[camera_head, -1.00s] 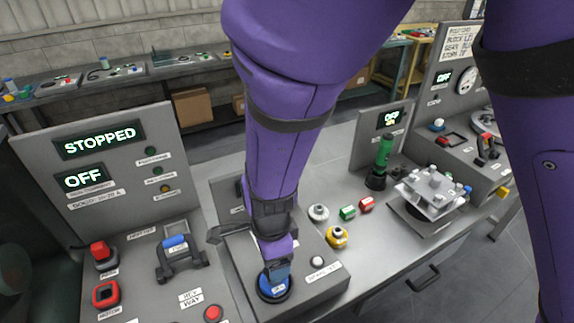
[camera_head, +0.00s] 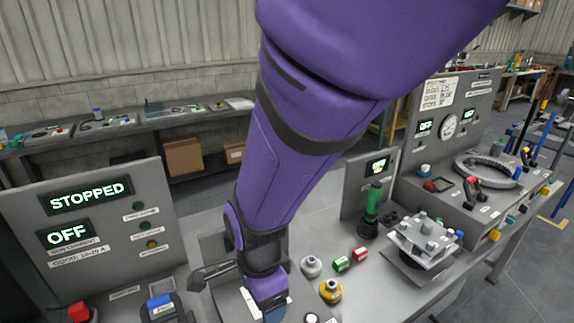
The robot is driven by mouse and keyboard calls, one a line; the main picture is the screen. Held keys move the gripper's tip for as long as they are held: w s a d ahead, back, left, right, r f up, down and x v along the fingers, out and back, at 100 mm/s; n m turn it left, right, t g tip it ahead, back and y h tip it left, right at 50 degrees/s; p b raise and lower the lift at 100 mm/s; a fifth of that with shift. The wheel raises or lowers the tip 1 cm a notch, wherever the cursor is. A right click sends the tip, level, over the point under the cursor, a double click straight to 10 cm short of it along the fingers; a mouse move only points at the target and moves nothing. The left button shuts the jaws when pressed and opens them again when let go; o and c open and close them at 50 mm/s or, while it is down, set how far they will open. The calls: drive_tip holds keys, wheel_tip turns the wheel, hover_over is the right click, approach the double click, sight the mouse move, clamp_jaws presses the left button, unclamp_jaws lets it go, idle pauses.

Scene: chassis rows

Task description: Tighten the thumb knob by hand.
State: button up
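My gripper (camera_head: 272,308) points down at the bottom edge of the head view, over a grey panel box. Only its purple body and a blue-grey tip show; the finger gap is hidden. The blue round knob on that panel, seen under my gripper a second ago, is now cut off or hidden below the picture edge. I cannot tell whether my gripper touches it or is shut on it, nor whether it is the thumb knob.
Left stands a grey panel (camera_head: 88,225) reading STOPPED and OFF. Right of my arm are a grey round part (camera_head: 311,266), a yellow part (camera_head: 330,291), red and green small blocks, a green bottle-like tool (camera_head: 373,202) and a plate fixture (camera_head: 425,238).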

wheel_tip(320, 180, down, 11)
drive_tip(key=n, duration=1.6)
drive_tip(key=c, duration=1)
drive_tip(key=o, duration=0.3)
drive_tip(key=shift+a, duration=0.1)
drive_tip(key=shift+c, duration=1.1)
drive_tip(key=m, duration=0.5)
